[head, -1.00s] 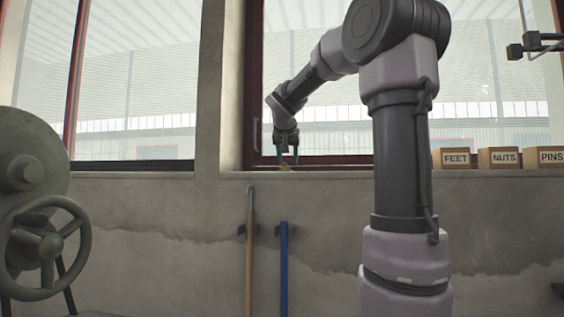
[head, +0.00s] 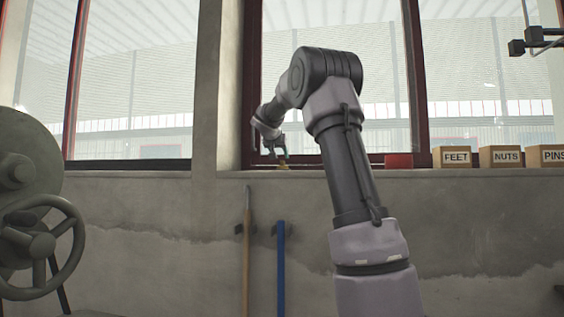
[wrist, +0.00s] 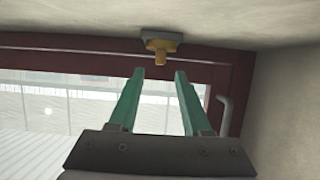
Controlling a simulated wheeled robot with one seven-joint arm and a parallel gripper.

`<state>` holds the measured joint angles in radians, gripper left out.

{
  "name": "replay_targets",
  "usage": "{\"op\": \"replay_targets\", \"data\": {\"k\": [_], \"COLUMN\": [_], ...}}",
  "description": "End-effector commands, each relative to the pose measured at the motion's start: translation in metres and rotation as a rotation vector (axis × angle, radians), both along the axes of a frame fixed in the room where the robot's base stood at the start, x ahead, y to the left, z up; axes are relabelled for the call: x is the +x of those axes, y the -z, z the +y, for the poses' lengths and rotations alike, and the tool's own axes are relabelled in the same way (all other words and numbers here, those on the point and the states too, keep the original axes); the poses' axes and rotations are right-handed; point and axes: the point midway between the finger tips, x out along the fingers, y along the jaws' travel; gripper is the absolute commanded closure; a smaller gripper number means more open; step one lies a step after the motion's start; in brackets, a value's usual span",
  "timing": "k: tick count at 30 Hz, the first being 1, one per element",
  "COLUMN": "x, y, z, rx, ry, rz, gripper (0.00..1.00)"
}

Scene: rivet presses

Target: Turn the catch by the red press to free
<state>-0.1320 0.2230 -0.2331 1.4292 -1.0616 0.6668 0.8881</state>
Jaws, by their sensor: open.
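The catch shows in the wrist view as a brass-yellow knob (wrist: 161,47) on a small grey plate, fixed to the pale ledge by the dark red window frame. Its short stub points toward my gripper. My gripper (wrist: 160,73) is open, with its two green fingers on either side of the stub's line and nothing between them. The fingertips appear just short of the knob; contact cannot be told. In the head view my gripper (head: 283,153) is low at the window sill, small and partly blurred with the catch. No red press can be made out.
A red block (head: 398,160) and wooden boxes marked FEET (head: 455,157), NUTS (head: 499,156) and PINS (head: 546,156) stand on the sill. A green machine with a handwheel (head: 41,243) is at left. A window handle (wrist: 226,112) is beside the gripper.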

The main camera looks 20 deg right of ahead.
Motion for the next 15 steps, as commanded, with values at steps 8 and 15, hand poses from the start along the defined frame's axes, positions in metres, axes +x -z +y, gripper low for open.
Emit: {"op": "replay_targets", "data": {"k": [8,15], "x": [0.034,0.041], "y": [0.017,0.02], "z": [-0.023,-0.028], "rx": [0.0,0.0], "ry": [0.001,-0.001], "rz": [0.0,0.0], "gripper": [0.52,0.52]}}
